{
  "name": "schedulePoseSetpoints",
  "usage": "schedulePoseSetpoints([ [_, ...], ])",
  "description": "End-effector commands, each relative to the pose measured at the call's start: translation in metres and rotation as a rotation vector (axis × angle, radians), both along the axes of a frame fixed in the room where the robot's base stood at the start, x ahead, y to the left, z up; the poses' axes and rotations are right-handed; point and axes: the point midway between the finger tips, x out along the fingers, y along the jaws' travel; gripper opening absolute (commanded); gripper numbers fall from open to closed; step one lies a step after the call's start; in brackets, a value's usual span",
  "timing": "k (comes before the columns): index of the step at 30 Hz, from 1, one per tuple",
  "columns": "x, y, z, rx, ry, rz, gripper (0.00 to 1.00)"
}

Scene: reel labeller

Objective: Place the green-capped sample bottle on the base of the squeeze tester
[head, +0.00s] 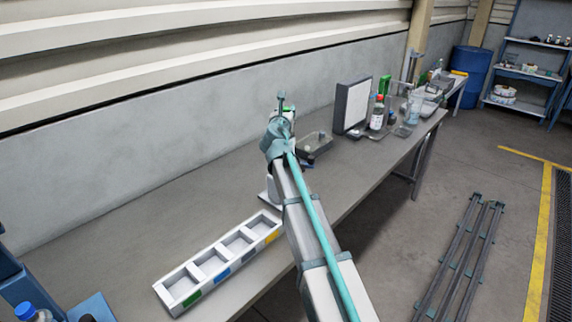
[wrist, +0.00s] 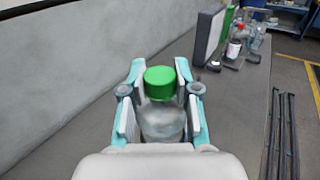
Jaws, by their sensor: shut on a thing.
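The green-capped sample bottle (wrist: 162,110) is clear and upright between the fingers of my gripper (wrist: 160,100) in the wrist view. Both pads press against its sides, and its green cap stands above them. In the head view my gripper (head: 280,122) is above the bench, and the bottle is mostly hidden by my arm. A low grey device (head: 316,143) with a dark part sits on the bench just right of my gripper. I cannot tell whether it is the squeeze tester. Another pale object is partly hidden behind my arm.
A white tray with several compartments (head: 188,272) and coloured labels lies on the near bench (head: 130,220). An upright grey panel (head: 352,104), a red-capped bottle (head: 377,113) and glassware stand farther along. The wall runs close behind the bench.

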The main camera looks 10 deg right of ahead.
Motion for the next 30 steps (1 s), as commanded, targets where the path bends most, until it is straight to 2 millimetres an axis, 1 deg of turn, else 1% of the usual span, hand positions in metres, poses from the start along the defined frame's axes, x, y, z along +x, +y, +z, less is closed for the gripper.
schedulePoseSetpoints([
  [1,-0.001,0.0,-0.013,-0.002,0.003,0.002,0.0],
  [6,-0.001,0.0,-0.053,-0.003,0.003,0.001,0.0],
  [9,-0.001,0.0,-0.075,-0.002,0.003,0.002,0.0],
  [12,-0.001,0.0,-0.091,-0.003,0.002,0.003,0.0],
  [15,-0.001,0.0,-0.102,-0.002,0.002,0.003,0.0],
  [20,0.0,0.0,-0.109,-0.001,0.0,0.002,0.0],
  [23,-0.001,0.0,-0.12,-0.003,0.002,0.003,0.0],
  [27,0.0,0.0,-0.14,-0.003,0.002,0.002,0.0],
  [30,-0.001,0.0,-0.149,-0.003,0.001,0.002,0.0],
])
